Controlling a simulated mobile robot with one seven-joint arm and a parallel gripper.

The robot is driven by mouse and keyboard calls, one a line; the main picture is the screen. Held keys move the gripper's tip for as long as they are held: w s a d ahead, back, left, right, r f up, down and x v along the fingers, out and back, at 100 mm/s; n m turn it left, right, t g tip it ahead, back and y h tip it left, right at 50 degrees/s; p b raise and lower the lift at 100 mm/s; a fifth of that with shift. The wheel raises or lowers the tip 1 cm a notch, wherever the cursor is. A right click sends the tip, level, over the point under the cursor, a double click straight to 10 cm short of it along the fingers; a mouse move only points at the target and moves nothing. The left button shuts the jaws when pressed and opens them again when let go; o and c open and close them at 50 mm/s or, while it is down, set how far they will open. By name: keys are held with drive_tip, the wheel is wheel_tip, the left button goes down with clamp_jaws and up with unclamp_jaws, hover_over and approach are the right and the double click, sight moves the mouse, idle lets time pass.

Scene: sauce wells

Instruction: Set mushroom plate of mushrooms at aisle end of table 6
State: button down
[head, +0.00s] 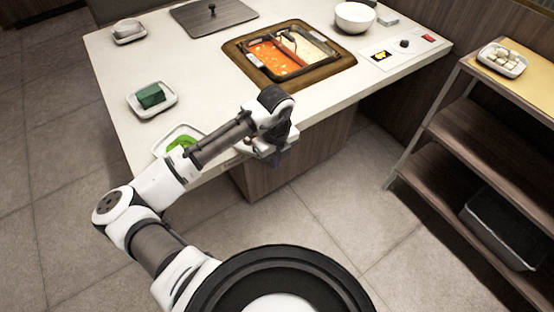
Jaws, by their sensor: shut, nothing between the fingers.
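A small white plate with several pale, rounded pieces (502,57), possibly the mushrooms, sits on the top of the shelf cart at the right. Another white plate (130,38) with a pale heap stands at the table's far left corner; its food is too small to name. The table (210,75) is white-topped; no number shows on it. My gripper (262,150) is shut and empty, by the table's near edge, right of a plate of greens. The shelf plate is well to its right. My arm partly covers the greens plate.
A plate with a green block (150,97) and the greens plate (172,141) line the table's left side. A hot pot (285,55) with red and pale broth is set in the table. A white bowl (355,17) stands behind it. A dark tub (500,225) sits low in the cart (470,135).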

drive_tip(key=w+a, duration=0.2)
drive_tip(key=w+a+b, duration=0.1)
drive_tip(key=w+a, duration=0.1)
drive_tip(key=w, duration=0.1)
drive_tip(key=w+a, duration=0.2)
drive_tip(key=w, duration=0.1)
drive_tip(key=shift+b, duration=0.4)
drive_tip(key=shift+d, duration=0.15)
